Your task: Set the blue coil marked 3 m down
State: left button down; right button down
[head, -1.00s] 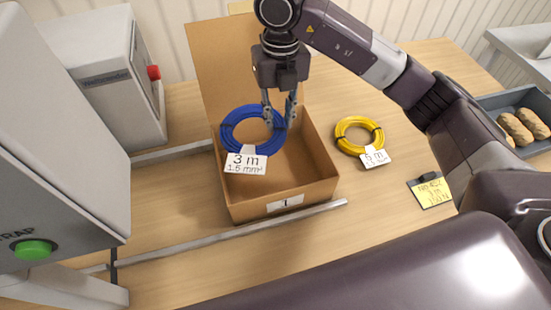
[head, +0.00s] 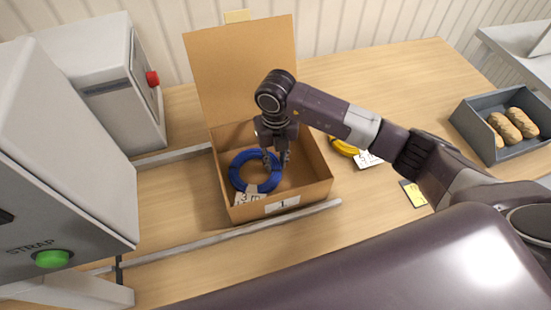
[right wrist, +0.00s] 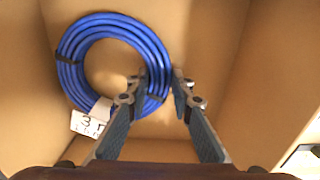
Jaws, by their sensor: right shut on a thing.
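The blue coil (head: 240,176) with its white 3 m tag (head: 250,199) is inside the open cardboard box (head: 322,187) marked 1. It is toward the left of the box, and its tag is near the front wall. My right gripper (head: 276,163) reaches down into the box and is shut on the right side of the coil. In the right wrist view the coil (right wrist: 75,75) lies flat against the view of the box floor, with its right side between the fingertips (right wrist: 160,88). I cannot tell whether the coil touches the floor. My left gripper is not in view.
A yellow coil (head: 341,147) lies right of the box, partly behind my arm. A metal rail (head: 230,232) runs in front of the box. Machines with a green button (head: 52,259) and red button (head: 152,78) stand left. A grey tray (head: 481,131) holds bread-like rolls at right.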

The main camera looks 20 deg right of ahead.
jog(key=c, duration=1.7)
grip_release()
jog(key=shift+r, duration=0.15)
jog(key=shift+w+r+b, duration=0.1)
jog(key=shift+r+b, duration=0.2)
jog(key=shift+r, duration=0.05)
jog(key=shift+r+b, duration=1.6)
jog(key=shift+r, duration=3.95)
